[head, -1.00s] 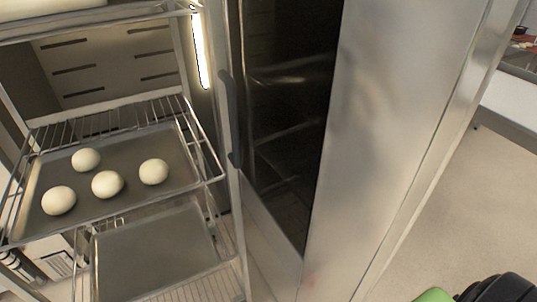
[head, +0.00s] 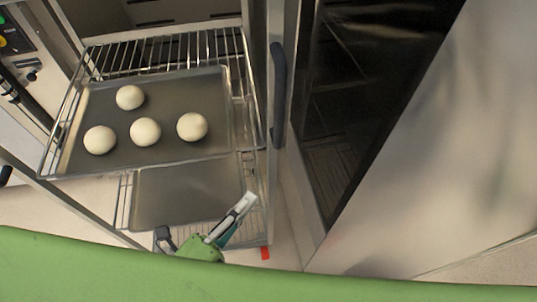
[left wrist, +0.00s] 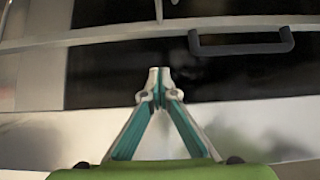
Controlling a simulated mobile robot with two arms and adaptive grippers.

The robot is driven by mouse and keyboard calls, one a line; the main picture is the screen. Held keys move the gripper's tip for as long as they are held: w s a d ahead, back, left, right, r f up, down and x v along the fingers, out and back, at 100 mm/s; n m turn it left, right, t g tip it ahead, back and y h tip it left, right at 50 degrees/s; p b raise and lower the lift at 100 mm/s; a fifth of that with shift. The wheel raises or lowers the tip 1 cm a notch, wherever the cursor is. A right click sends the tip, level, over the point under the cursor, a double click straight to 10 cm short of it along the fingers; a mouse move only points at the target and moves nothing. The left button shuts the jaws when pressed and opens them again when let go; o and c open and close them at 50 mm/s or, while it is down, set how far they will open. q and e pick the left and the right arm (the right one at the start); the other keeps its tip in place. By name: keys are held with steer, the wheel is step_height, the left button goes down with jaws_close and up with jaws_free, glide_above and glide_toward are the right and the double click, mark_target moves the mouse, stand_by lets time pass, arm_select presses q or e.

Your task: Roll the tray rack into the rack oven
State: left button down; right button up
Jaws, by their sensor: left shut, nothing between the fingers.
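The tray rack (head: 72,110) is a wire-shelved metal frame at the left of the head view. Its upper tray (head: 85,165) carries several pale dough balls (head: 145,131); a lower tray (head: 185,195) looks bare. The rack stands at the opening of the rack oven, whose slotted inner wall (head: 150,12) shows behind it; how far in it stands I cannot tell. The oven door (head: 375,90), with dark glass and a black handle (head: 279,95), stands open at right. My left gripper (head: 247,199) is shut and empty, over the rack's lower right. The left wrist view shows its closed fingertips (left wrist: 158,73) below a dark handle (left wrist: 240,44).
A control panel (head: 18,42) with coloured buttons is at the far left. A small red piece (head: 265,252) sits low by the rack's right corner. Pale floor (head: 40,215) shows at the lower left and between rack and door.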

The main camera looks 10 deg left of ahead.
arm_select(q)
steer(key=w+d+p, duration=0.2)
steer(key=w+p, duration=0.1)
steer(key=w, duration=0.7)
steer(key=shift+w+d, duration=0.3)
steer(key=shift+w, duration=0.1)
